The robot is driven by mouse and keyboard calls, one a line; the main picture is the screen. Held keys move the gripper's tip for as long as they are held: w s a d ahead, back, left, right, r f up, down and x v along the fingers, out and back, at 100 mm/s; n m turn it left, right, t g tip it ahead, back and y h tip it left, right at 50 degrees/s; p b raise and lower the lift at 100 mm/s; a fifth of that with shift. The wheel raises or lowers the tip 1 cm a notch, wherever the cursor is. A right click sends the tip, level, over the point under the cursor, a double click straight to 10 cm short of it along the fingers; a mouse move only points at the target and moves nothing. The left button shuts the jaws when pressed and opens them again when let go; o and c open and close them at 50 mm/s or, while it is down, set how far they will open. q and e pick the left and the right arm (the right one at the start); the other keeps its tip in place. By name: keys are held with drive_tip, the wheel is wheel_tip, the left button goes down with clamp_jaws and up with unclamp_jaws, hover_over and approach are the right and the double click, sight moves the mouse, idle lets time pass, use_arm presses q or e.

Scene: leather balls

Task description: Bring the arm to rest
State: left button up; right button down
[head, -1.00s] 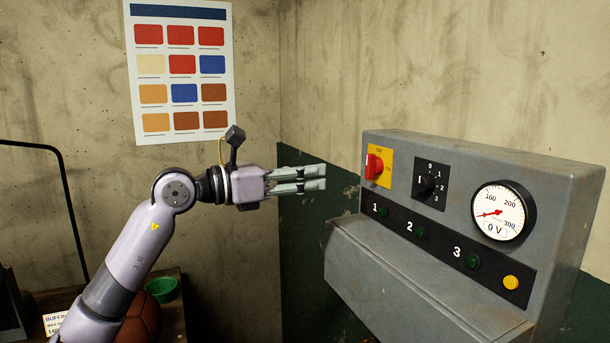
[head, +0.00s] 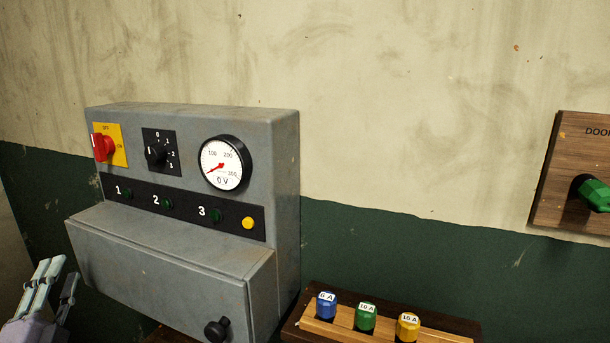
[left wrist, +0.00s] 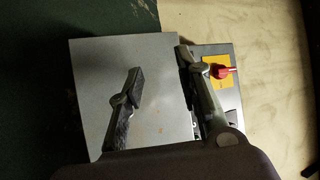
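My left gripper (head: 52,272) is at the lower left of the head view, beside and lower than the dials of a grey control box (head: 262,130). Its fingers point upward and nothing is held. In the left wrist view my left gripper (left wrist: 160,64) has its two fingers spread apart with an empty gap, over the grey surface of the box (left wrist: 150,55). Most of the left arm is out of the head view. My right gripper is in neither view.
The box carries a red switch (head: 103,147), a black rotary knob (head: 157,153) and a gauge (head: 222,164) reading 0 V. A rack (head: 345,321) with blue, green and yellow fuses stands at lower right. A wooden door panel (head: 562,170) hangs far right.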

use_arm(q)
drive_tip(key=s+d+f+n+g, duration=0.2)
drive_tip(key=s+f+n+g, duration=0.1)
drive_tip(key=f, duration=0.5)
drive_tip(key=s+d+f+n+g, duration=0.2)
drive_tip(key=s+f+n+g, duration=0.15)
drive_tip(key=f, duration=0.45)
drive_tip(key=s+d+f+n+g, duration=0.2)
drive_tip(key=f+n+g, duration=0.15)
drive_tip(key=f, duration=0.45)
drive_tip(key=s+d+f+g+h, duration=0.5)
drive_tip(key=s+d+f+g, duration=0.4)
drive_tip(key=s+d, duration=0.6)
wheel_tip(320, 180, down, 27)
drive_tip(key=s, duration=0.2)
drive_tip(key=s+a+f+g, duration=0.1)
drive_tip(key=s+a+f, duration=0.2)
drive_tip(key=s+f, duration=1.3)
drive_tip(key=shift+s+f, duration=0.2)
drive_tip(key=shift+f, duration=0.05)
drive_tip(key=shift+a, duration=0.1)
